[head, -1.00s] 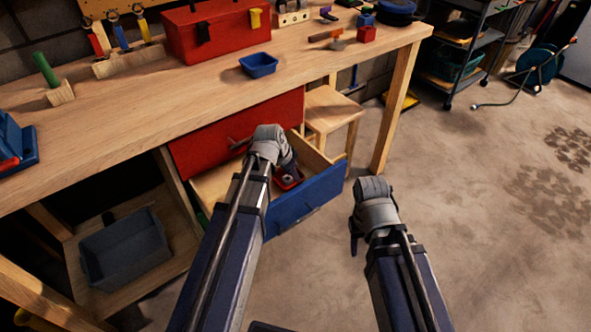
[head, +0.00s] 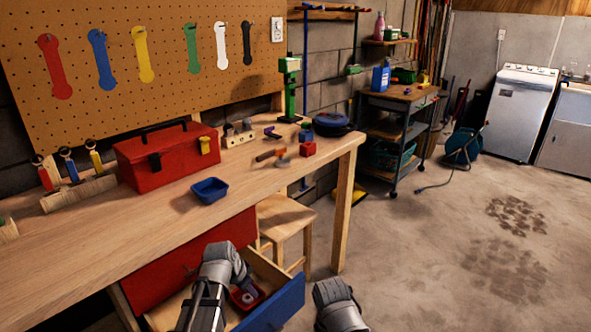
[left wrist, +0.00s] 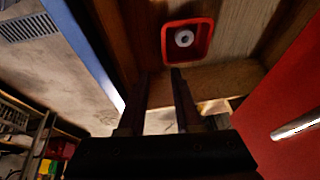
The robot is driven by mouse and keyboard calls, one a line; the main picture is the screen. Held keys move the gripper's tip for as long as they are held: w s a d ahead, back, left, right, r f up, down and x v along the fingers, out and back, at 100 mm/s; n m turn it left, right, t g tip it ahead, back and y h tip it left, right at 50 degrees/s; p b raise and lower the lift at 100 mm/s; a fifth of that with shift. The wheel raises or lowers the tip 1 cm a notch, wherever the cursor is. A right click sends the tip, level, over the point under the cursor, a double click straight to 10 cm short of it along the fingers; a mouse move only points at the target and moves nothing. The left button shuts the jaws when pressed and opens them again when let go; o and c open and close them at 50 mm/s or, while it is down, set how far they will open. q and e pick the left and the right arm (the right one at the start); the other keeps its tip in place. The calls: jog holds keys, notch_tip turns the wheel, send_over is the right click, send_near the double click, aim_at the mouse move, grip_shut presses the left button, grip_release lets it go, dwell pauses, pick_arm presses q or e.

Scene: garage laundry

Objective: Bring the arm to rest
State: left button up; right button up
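My left arm reaches over the open blue-fronted drawer (head: 275,308) under the workbench in the head view. Its gripper (left wrist: 158,74) shows in the left wrist view with two dark fingers apart and nothing between them. A small red tray (head: 246,298) holding a pale ring-shaped thing (left wrist: 184,38) lies in the drawer, just past the fingertips in the wrist view. The gripper is apart from it as far as I can see. My right arm's wrist (head: 337,304) is at the bottom edge of the head view, right of the drawer; its fingers are hidden.
The workbench (head: 100,240) carries a red toolbox (head: 165,158), a blue bin (head: 209,190) and a red block (head: 308,148). A wooden stool (head: 284,215) stands beneath it. A wheeled cart (head: 385,135) stands behind. The floor at right is open.

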pick_arm(q)
jog(key=s+d+r+n+g+y+p, duration=0.1)
jog(key=s+d+r+n+g+p, duration=0.1)
jog(key=s+d+r+p, duration=0.4)
jog(key=s+d+r+n+g+y+p, duration=0.2)
jog(key=s+d+r+p, duration=0.4)
jog(key=s+r+p, duration=0.5)
jog(key=shift+d+r+p, duration=0.15)
jog(key=shift+r+p, duration=0.1)
jog(key=shift+p, duration=0.15)
